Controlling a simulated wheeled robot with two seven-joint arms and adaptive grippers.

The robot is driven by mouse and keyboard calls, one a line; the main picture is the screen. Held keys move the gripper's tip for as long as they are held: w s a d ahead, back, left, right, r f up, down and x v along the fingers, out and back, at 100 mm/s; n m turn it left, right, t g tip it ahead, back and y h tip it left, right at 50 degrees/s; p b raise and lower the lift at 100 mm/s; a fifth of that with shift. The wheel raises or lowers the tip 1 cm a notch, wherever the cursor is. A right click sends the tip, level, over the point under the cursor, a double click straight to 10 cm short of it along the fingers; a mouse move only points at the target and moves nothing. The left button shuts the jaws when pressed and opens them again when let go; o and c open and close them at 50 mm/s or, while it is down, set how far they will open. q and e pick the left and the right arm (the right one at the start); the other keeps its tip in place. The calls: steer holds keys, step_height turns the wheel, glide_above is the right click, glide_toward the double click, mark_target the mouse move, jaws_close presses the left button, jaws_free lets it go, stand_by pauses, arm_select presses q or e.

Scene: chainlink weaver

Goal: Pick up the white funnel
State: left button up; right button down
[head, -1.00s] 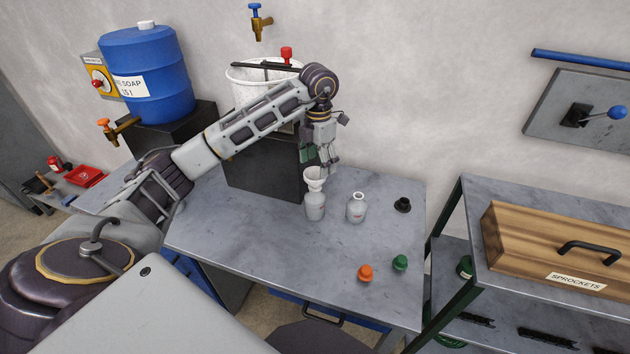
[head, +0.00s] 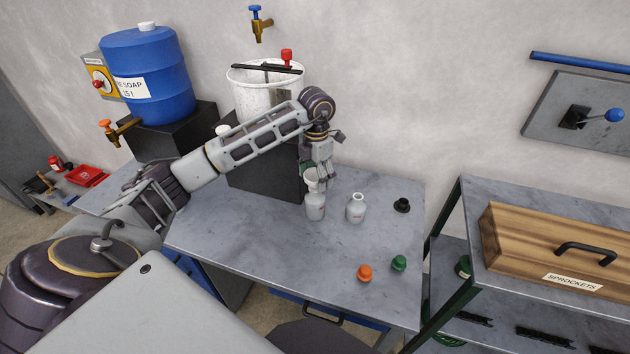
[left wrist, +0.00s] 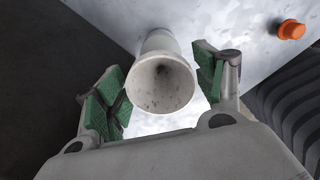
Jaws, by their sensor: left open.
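The white funnel (head: 313,176) sits upright in the mouth of a white bottle (head: 315,207) on the grey workbench. In the left wrist view the funnel's wide mouth (left wrist: 160,84) faces the camera, between two green-padded fingers. My left gripper (left wrist: 160,88) is open, with one finger on each side of the funnel and gaps showing on both sides. In the head view my left gripper (head: 318,172) is right at the funnel and partly covers it. My right gripper does not show.
A second white bottle (head: 356,208) stands open to the right. An orange cap (head: 364,273), a green cap (head: 399,263) and a black cap (head: 402,205) lie on the workbench (head: 260,250). A black block (head: 262,178) stands behind the gripper, under a white bucket (head: 250,92).

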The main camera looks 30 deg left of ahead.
arm_select(q)
steer(key=shift+f, duration=0.2)
stand_by(0.3)
steer(key=c, duration=0.8)
steer(key=shift+r, duration=0.2)
